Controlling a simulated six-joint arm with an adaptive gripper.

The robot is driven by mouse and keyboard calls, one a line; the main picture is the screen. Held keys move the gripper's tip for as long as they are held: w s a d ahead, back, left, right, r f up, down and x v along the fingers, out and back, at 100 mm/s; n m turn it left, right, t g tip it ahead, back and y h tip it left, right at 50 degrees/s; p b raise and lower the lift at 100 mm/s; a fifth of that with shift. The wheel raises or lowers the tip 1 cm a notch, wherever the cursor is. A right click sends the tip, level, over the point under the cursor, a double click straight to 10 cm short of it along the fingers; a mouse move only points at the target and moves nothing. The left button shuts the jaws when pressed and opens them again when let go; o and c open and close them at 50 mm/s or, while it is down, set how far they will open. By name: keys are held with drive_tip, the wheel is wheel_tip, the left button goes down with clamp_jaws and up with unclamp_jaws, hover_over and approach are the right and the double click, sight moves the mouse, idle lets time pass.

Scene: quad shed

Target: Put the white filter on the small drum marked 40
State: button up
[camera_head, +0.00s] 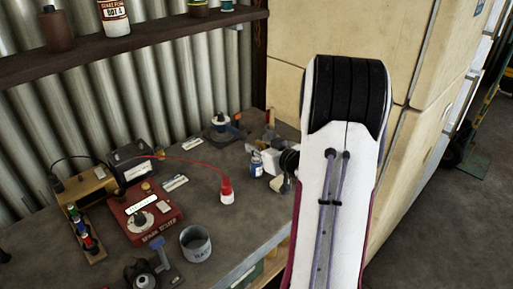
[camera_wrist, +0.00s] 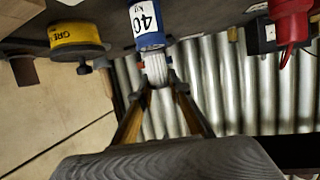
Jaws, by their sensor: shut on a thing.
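In the wrist view, the blue drum marked 40 (camera_wrist: 147,24) is at the top centre, just beyond my fingertips. My gripper (camera_wrist: 158,82) is shut on the whitish filter (camera_wrist: 156,68). The filter sits between the fingertips, close against the near edge of the drum; I cannot tell if they touch. In the head view, the small blue drum (camera_head: 257,164) stands on the bench just left of my arm's end. My arm hides most of the gripper and filter there.
A yellow drum (camera_wrist: 77,40) lies left of the blue drum in the wrist view. A red-capped cone-shaped thing (camera_head: 227,191) stands left of the blue drum in the head view. A red box (camera_head: 145,211) and a grey cup (camera_head: 196,243) are further left. The bench front is fairly clear.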

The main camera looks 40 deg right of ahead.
drive_tip(key=shift+f, duration=0.2)
idle(0.3)
drive_tip(key=o, duration=0.9)
drive_tip(key=shift+c, duration=0.2)
drive_tip(key=shift+r, duration=0.1)
drive_tip(key=shift+s+r, duration=0.1)
drive_tip(key=shift+s, duration=0.05)
drive_tip(key=shift+s+a+r, duration=0.1)
drive_tip(key=shift+s+r, duration=0.2)
drive_tip(key=shift+s, duration=0.35)
drive_tip(key=v, duration=1)
drive_tip(key=shift+a, duration=0.2)
